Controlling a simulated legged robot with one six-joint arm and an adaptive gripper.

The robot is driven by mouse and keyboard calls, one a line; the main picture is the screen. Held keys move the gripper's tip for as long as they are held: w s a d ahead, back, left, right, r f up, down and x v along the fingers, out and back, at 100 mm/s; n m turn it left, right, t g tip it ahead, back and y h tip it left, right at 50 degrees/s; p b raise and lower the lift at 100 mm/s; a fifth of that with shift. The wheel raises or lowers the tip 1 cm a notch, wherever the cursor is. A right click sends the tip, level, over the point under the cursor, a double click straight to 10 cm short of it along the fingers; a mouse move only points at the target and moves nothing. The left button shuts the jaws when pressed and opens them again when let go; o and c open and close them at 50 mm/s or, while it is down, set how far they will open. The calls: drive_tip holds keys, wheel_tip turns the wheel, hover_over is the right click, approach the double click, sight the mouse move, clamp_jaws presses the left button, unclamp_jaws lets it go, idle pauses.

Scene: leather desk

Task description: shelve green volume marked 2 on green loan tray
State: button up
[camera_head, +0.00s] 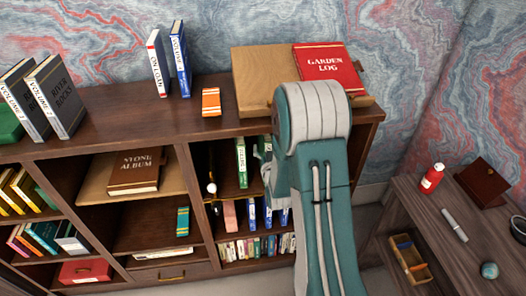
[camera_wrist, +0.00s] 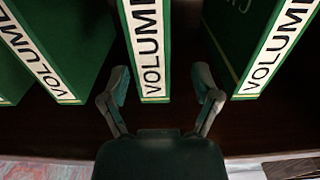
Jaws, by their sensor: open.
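In the wrist view, several green volumes stand with white "VOLUME" labels on their spines. The middle green volume (camera_wrist: 151,45) is between the fingertips of my gripper (camera_wrist: 161,82), which is open, with a finger on each side of the spine's lower end. Gaps show beside the spine, and contact cannot be told. Its number is out of frame. In the head view, a green volume (camera_head: 241,162) stands upright in the right-hand compartment, left of my arm, which hides much of the gripper. A green object (camera_head: 9,126) at the left edge is partly hidden; I cannot tell if it is the loan tray.
Small books (camera_head: 253,247) fill the shelf below. A side desk (camera_head: 400,222) is at the right.

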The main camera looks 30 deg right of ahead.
drive_tip(key=x, duration=0.4)
drive_tip(key=shift+w+d, duration=0.2)
drive_tip(key=shift+d, duration=0.25)
drive_tip(key=shift+a, duration=0.2)
clamp_jaws()
drive_tip(key=shift+r, duration=0.15)
drive_tip(key=shift+d, duration=0.1)
